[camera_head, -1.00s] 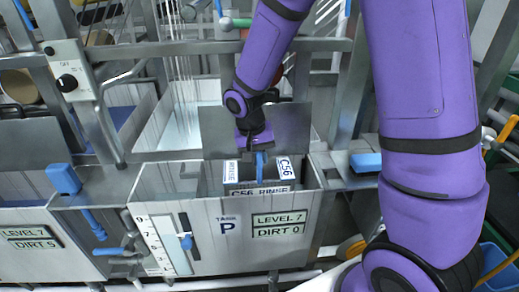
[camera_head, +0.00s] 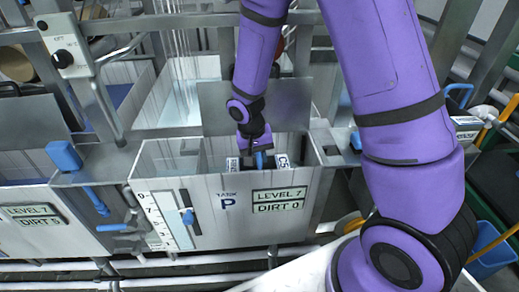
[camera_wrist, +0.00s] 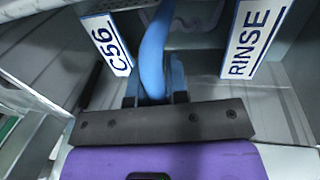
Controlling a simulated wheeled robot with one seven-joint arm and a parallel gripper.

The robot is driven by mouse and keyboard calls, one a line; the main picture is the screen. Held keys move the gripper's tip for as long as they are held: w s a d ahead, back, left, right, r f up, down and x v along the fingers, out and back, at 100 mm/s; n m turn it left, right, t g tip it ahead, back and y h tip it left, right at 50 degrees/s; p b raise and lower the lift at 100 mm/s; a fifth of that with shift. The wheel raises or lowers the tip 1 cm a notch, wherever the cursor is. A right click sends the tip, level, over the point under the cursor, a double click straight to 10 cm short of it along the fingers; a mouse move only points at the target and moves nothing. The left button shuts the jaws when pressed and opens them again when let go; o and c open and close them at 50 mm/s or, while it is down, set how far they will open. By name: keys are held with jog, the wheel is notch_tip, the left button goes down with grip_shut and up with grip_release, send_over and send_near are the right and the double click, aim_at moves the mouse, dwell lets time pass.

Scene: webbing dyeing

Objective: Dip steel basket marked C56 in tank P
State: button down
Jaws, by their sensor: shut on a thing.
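Tank P (camera_head: 262,228) is a grey steel tank with labels reading LEVEL 7 and DIRT 0. The steel basket marked C56 (camera_head: 284,166) is down inside the tank's right part, with mainly its white tags showing above the front wall. My gripper (camera_head: 258,158) is shut on the basket's blue handle, just above the tank opening. In the wrist view the blue handle (camera_wrist: 155,50) runs between the jaws, with the C56 tag (camera_wrist: 107,44) on the left and a RINSE tag (camera_wrist: 252,38) on the right. The basket's lower part is hidden by the tank wall.
A steel plate (camera_head: 225,110) stands upright behind the tank. Another tank (camera_head: 25,222) reading LEVEL 7, DIRT 5 is at the left. A blue-handled lever (camera_head: 65,157) stands between them. A blue container (camera_head: 492,250) is at the lower right.

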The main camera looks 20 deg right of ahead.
jog(key=shift+f, duration=2.05)
notch_tip(320, 180, up, 24)
jog(key=shift+f, duration=0.2)
dwell(1.4)
